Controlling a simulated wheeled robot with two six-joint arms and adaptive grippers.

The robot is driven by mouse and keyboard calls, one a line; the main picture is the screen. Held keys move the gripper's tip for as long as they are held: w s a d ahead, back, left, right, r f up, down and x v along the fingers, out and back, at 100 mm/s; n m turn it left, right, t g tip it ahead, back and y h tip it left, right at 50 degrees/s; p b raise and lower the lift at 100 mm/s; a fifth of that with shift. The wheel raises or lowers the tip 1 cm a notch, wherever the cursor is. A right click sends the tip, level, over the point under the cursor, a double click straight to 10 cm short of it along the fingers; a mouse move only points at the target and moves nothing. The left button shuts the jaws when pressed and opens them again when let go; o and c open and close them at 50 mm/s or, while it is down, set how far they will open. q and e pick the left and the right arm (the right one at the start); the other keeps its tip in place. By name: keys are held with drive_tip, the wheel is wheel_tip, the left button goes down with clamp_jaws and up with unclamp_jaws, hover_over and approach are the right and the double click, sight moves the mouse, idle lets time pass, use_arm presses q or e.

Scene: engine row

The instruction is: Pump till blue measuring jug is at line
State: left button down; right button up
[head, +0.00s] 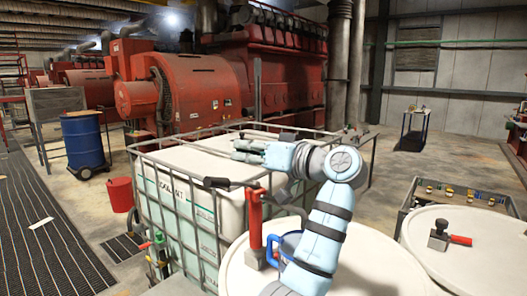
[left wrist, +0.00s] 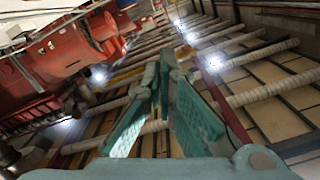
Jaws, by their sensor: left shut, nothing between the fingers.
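The blue measuring jug (head: 274,250) stands on a white drum top (head: 237,278); its blue handle and part of its rim show, and my arm hides most of it. The liquid level and the line cannot be seen. A red hand pump (head: 255,222) stands upright just left of the jug, with a black-gripped lever (head: 217,183) pointing left. My left gripper (head: 238,150) is above and beyond the pump, pointing left, apart from lever and jug. In the left wrist view, its fingers (left wrist: 165,55) meet at the tips with nothing between them.
A caged white tank (head: 170,160) stands behind the drum. Another white drum (head: 470,265) at right carries a small fitting with a red handle (head: 461,240). A crate of bottles (head: 456,192) is behind it. A blue barrel (head: 83,140) and red bucket (head: 120,195) stand left.

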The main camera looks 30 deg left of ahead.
sight(232, 183)
use_arm(q)
drive_tip(key=s+f, duration=0.1)
drive_tip(key=s+a+f, duration=0.1)
drive_tip(key=f, duration=0.1)
drive_tip(key=shift+a+f, duration=0.2)
use_arm(e)
drive_tip(key=shift+s+r, duration=0.2)
drive_tip(key=shift+s, duration=0.45)
use_arm(q)
drive_tip(key=shift+s, duration=0.15)
